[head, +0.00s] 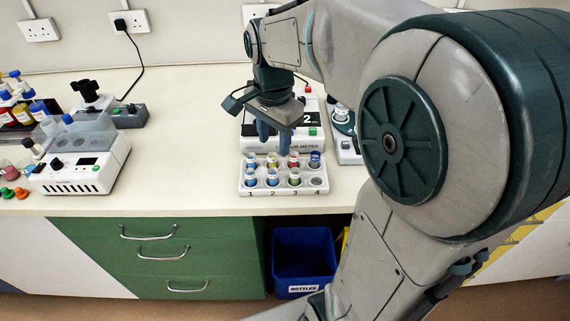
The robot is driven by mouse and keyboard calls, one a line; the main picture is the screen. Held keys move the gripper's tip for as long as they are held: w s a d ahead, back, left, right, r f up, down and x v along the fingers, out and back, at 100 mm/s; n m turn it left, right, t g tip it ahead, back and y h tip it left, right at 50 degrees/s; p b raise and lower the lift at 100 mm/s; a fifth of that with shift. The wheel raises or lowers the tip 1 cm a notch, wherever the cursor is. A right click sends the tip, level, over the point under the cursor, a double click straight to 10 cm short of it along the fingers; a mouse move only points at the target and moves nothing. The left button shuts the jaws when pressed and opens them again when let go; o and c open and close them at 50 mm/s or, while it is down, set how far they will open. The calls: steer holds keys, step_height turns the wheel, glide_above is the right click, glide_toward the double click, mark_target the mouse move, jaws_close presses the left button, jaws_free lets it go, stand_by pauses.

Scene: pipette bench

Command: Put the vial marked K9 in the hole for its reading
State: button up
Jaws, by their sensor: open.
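A white vial rack (245,186) stands near the bench's front edge, with the numbers 1, 2, 3 and 4 along its front. It holds several capped vials in two rows, among them a red-topped vial (293,160) and a dark blue vial (315,160) in the back row. The front hole above number 4 (317,182) looks empty. No K9 mark is legible on any vial. My gripper (274,137) is open, pointing down above the back left part of the rack, with nothing seen between its fingers. A meter (257,143) stands behind the rack; its dark display shows a 2, partly hidden by my gripper.
A white instrument (75,180) and a rack of coloured bottles (18,115) stand at left. Another small device (343,122) stands right of the meter, partly hidden by my arm. A blue bottles bin (303,255) is below the bench. The bench between left instrument and rack is clear.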

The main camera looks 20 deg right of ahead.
steer(key=s+f+n+t, duration=0.2)
steer(key=s+f+n, duration=0.1)
steer(key=s+n, duration=0.9)
steer(key=shift+f+t, duration=0.3)
steer(key=shift+s+a, duration=0.1)
stand_by(0.4)
